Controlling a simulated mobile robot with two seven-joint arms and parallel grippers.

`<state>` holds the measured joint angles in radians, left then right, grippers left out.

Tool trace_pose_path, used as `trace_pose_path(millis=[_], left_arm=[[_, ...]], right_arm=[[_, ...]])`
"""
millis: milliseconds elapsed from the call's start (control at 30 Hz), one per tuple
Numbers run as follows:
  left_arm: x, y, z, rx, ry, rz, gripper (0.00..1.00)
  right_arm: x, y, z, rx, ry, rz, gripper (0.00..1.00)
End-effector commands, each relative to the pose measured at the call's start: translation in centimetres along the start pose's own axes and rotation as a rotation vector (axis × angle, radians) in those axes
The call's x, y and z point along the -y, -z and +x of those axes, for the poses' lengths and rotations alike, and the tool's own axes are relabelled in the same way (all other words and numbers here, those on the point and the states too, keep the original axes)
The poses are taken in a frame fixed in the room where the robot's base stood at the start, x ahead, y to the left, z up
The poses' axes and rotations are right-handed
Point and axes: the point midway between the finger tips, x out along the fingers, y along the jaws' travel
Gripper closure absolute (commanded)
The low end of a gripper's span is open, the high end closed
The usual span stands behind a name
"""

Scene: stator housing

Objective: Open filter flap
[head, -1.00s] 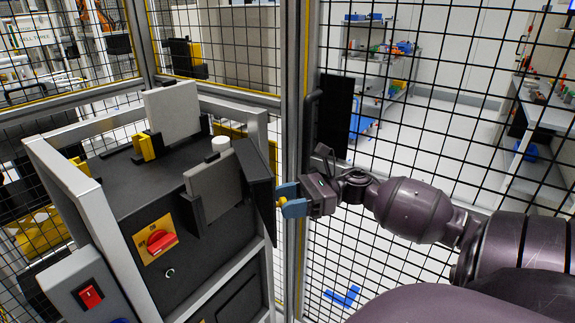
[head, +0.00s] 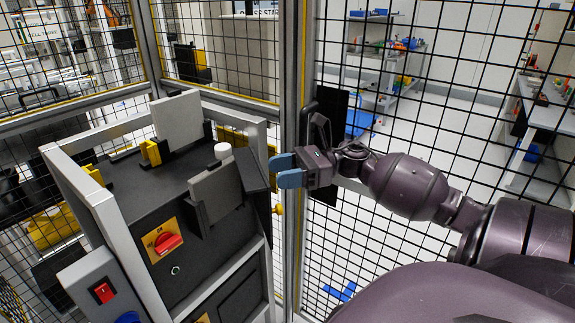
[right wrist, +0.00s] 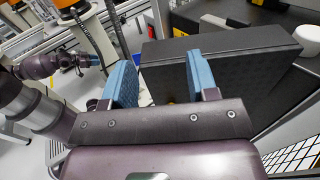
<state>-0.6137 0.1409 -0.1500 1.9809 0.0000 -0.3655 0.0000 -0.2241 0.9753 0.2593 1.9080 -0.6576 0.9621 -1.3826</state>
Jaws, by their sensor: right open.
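The filter flap (head: 253,172) is a dark panel on the right side of the black housing, standing angled out from it. A yellow knob (head: 278,209) sticks out at its lower outer side. My right gripper (head: 284,170) is open and empty, with blue fingers beside the flap's outer face and above the knob. In the right wrist view, the black flap (right wrist: 225,58) lies just beyond the two spread fingers (right wrist: 160,78); I cannot tell whether they touch it. My left gripper (right wrist: 92,60) shows small at the left of the right wrist view, its jaws unclear.
The housing carries a red rotary switch (head: 168,243), grey plates (head: 178,120) and a white cylinder (head: 222,151). A grey box with a red switch (head: 103,292) stands at lower left. A mesh fence with a metal post (head: 291,110) stands close behind my right gripper.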

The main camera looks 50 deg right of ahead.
Motion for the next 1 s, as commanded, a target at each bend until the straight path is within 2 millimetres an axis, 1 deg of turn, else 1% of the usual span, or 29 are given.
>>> trace_pose_path(millis=[33, 200, 400, 500, 700, 1000], left_arm=[[0.1, 1.3, -0.5, -0.013, 0.001, 0.0, 0.57], [0.3, 3.8, -1.2, -0.035, 0.001, 0.001, 0.57], [0.4, 5.9, -2.0, -0.05, 0.0, 0.002, 0.57], [0.4, 6.5, -2.3, -0.053, 0.0, 0.002, 0.57], [0.5, 6.7, -2.5, -0.05, 0.0, 0.002, 0.57], [0.5, 6.2, -2.6, -0.041, 0.001, 0.002, 0.57]], right_arm=[[0.0, -1.6, 0.0, 0.002, 0.0, -0.005, 0.46], [0.0, -4.6, 0.0, 0.002, 0.0, -0.004, 0.46], [0.0, -7.8, 0.0, 0.001, 0.0, -0.002, 0.46], [0.0, -9.0, 0.0, 0.001, 0.0, -0.001, 0.46], [0.0, -10.1, 0.0, 0.001, 0.001, 0.0, 0.46], [0.0, -10.2, 0.0, 0.001, 0.001, 0.001, 0.46]])
